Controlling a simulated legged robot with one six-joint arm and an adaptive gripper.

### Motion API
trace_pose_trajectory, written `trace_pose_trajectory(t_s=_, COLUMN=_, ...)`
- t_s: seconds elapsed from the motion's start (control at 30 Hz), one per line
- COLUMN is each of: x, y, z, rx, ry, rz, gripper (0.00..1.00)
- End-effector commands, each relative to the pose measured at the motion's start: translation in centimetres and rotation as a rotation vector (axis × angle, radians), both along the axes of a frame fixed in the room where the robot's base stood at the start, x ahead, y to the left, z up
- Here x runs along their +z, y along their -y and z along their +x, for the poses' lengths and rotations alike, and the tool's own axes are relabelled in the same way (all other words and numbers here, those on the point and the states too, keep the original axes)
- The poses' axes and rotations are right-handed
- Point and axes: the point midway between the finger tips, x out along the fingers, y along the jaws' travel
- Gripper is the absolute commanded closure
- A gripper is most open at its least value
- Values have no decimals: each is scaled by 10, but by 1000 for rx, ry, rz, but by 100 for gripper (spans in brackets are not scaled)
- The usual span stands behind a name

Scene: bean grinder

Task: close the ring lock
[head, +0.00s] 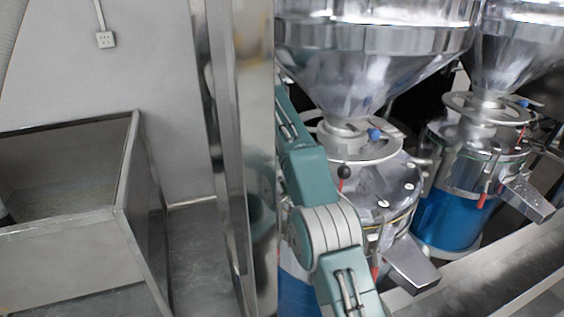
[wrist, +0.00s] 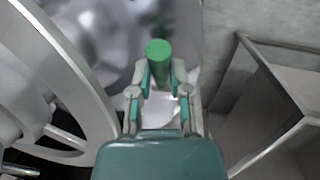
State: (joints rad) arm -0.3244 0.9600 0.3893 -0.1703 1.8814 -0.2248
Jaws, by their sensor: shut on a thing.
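In the wrist view my gripper (wrist: 161,78) has its two fingers on either side of a green round-ended knob or handle (wrist: 158,54), shut on it. I cannot tell whether this green part belongs to the ring lock. In the head view the near grinder (head: 378,190) has a shiny body under a steel hopper (head: 375,75). A flat ring (head: 372,155) surrounds its neck, and a black ball knob (head: 344,172) shows beside it. My arm crosses the grinder's left side in the head view, and my gripper does not show there.
A second grinder (head: 448,212) with a blue base stands to the right. Each grinder has a metal spout. A steel bin (head: 62,250) stands at the left, with a metal post (head: 235,130) between. A large grey wheel (wrist: 75,75) lies left of my gripper in the wrist view.

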Motion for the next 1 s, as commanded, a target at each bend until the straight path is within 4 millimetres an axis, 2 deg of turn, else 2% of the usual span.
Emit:
trace_pose_trajectory(t_s=0.8, x=3, y=2, z=-5, rx=-3, ry=-35, rz=-15, gripper=100)
trace_pose_trajectory(t_s=0.83, x=3, y=2, z=-5, rx=-3, ry=-35, rz=-15, gripper=72)
trace_pose_trajectory(t_s=0.9, x=3, y=2, z=-5, rx=-3, ry=-35, rz=-15, gripper=42)
trace_pose_trajectory(t_s=1.0, x=3, y=2, z=-5, rx=-3, ry=-35, rz=-15, gripper=42)
